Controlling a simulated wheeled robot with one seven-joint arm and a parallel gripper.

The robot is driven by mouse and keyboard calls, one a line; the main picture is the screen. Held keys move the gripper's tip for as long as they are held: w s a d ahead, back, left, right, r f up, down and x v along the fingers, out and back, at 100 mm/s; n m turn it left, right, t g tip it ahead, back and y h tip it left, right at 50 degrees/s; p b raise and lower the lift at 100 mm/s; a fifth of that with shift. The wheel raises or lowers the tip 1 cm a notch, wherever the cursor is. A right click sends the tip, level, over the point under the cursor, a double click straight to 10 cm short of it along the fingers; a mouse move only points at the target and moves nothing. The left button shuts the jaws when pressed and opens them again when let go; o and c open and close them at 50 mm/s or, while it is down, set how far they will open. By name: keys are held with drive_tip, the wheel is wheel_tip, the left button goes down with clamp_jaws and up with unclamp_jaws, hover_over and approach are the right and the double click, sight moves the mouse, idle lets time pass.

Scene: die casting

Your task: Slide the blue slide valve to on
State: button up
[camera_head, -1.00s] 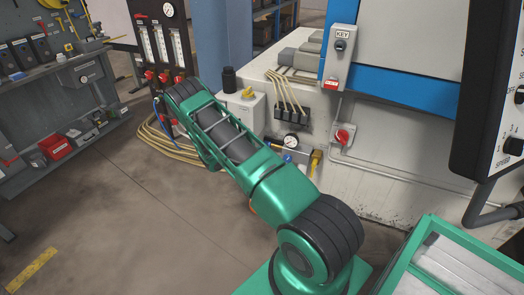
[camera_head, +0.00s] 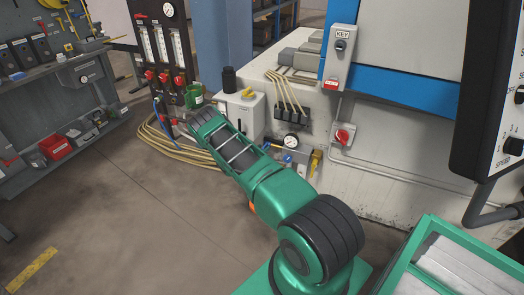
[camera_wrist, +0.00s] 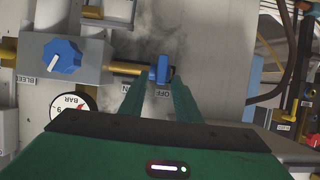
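The blue slide valve (camera_wrist: 160,69) shows in the wrist view as a small upright blue handle on a dark slot in the pale panel. A label that seems to read OFF lies just below it; another label to its left is partly hidden by a finger. My gripper (camera_wrist: 158,83) is open, its two green fingers reaching up from below. Their tips are to the left and right of the handle, with a gap on both sides. Contact cannot be made out.
A blue rotary knob (camera_wrist: 64,56) on a grey valve block and a pressure gauge (camera_wrist: 72,104) are to the left in the wrist view. Dark hoses (camera_wrist: 292,55) hang at the right. In the head view, a red switch (camera_head: 343,136) is on the white machine wall.

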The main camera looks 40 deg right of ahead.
drive_tip(key=shift+x, duration=0.75)
drive_tip(key=shift+c, duration=0.6)
clamp_jaws()
drive_tip(key=shift+s+d, duration=0.35)
drive_tip(key=shift+s, duration=0.45)
drive_tip(key=shift+s+d, duration=0.3)
drive_tip(key=shift+s, duration=0.45)
drive_tip(key=shift+s+d, duration=0.35)
drive_tip(key=shift+s, duration=0.45)
drive_tip(key=shift+o, duration=0.3)
unclamp_jaws()
drive_tip(key=shift+s, duration=0.1)
drive_tip(key=shift+o, duration=0.3)
drive_tip(key=shift+a, duration=0.1)
